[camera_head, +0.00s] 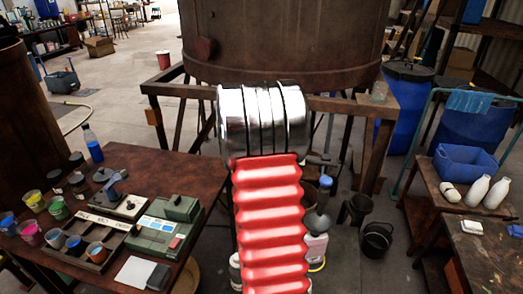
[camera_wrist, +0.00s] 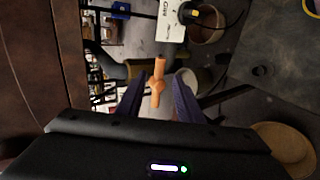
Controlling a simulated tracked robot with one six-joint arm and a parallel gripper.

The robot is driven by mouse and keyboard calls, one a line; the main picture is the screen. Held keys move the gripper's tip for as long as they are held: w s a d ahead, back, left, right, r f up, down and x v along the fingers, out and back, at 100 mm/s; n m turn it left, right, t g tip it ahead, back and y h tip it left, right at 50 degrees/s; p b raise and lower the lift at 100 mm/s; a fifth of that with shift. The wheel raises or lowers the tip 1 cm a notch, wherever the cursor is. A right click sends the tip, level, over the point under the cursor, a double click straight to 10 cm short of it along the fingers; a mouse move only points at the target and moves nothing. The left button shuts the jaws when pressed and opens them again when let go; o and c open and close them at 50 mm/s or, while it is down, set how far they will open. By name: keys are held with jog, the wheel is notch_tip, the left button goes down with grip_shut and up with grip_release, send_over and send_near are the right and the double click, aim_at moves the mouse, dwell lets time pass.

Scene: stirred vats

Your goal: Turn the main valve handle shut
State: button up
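An orange valve handle (camera_wrist: 158,82) shows in the middle of the wrist view. It is a slim bar with a thicker hub, and its long side runs nearly up and down in the picture. My gripper (camera_wrist: 158,92) is open, with one dark purple finger on each side of the handle and a gap on both sides. I cannot tell whether the handle is between the fingertips or beyond them. In the head view my own arm hides the handle and my gripper. The large rusty vat (camera_head: 285,45) stands behind my arm on a metal frame (camera_head: 165,90).
A table (camera_head: 200,165) with paint cups and a green device (camera_head: 160,235) is at the left. A bench (camera_head: 430,180) with a blue bin (camera_head: 465,165) and white bottles is at the right. A black bucket (camera_head: 376,240) stands on the floor right of my arm.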

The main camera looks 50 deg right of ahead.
jog(key=v, duration=0.7)
jog(key=shift+a, duration=0.1)
dwell(0.6)
jog(key=s+a+f+m+g+y, duration=0.15)
jog(key=s+a+m+g, duration=0.3)
jog(key=s+a, duration=0.55)
jog(key=s+a+r+t+y, duration=0.1)
jog(key=a+r+y, duration=0.1)
jog(key=a, duration=1.1)
jog(key=s+a+r+t+y, duration=0.2)
jog(key=a+r+y, duration=0.1)
jog(key=a, duration=1)
jog(key=s+a+r+t+y, duration=0.2)
jog(key=a+r+y, duration=0.1)
jog(key=a, duration=1)
jog(key=shift+r+y, duration=0.25)
jog(key=shift+y, duration=0.1)
jog(key=shift+s+t, duration=0.1)
jog(key=shift+t, duration=0.15)
